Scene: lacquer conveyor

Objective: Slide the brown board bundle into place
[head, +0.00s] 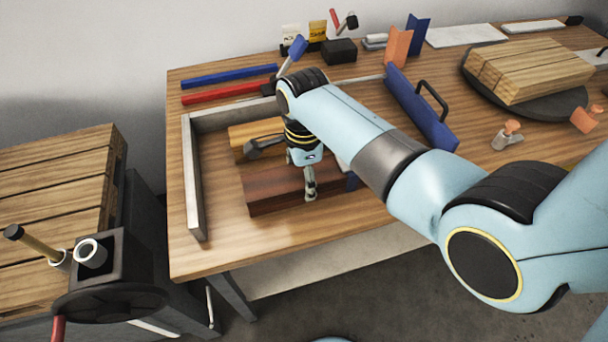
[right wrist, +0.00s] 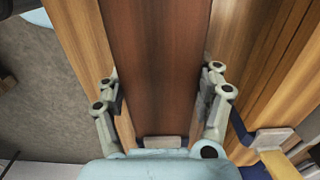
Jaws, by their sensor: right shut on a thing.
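The brown board bundle (head: 268,192) lies flat on the wooden bench (head: 240,248), inside a corner of grey rails. It has a reddish-brown top and is partly hidden by my right arm. My right gripper (head: 310,190) is at the bundle's right part, pointing down. In the right wrist view, the gripper (right wrist: 160,92) has one finger on each side of the brown bundle (right wrist: 155,50) and is shut on it. A yellowish wood bundle (head: 255,131) lies just behind the brown one, against or near the back rail. My left gripper is not in view.
The grey left rail (head: 194,190) stands apart from the brown bundle's left end. A blue fence with a black handle (head: 420,105) stands right of my arm. Blue and red bars (head: 225,93) lie behind. Light boards (head: 530,68) rest on a dark turntable. The bench front is clear.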

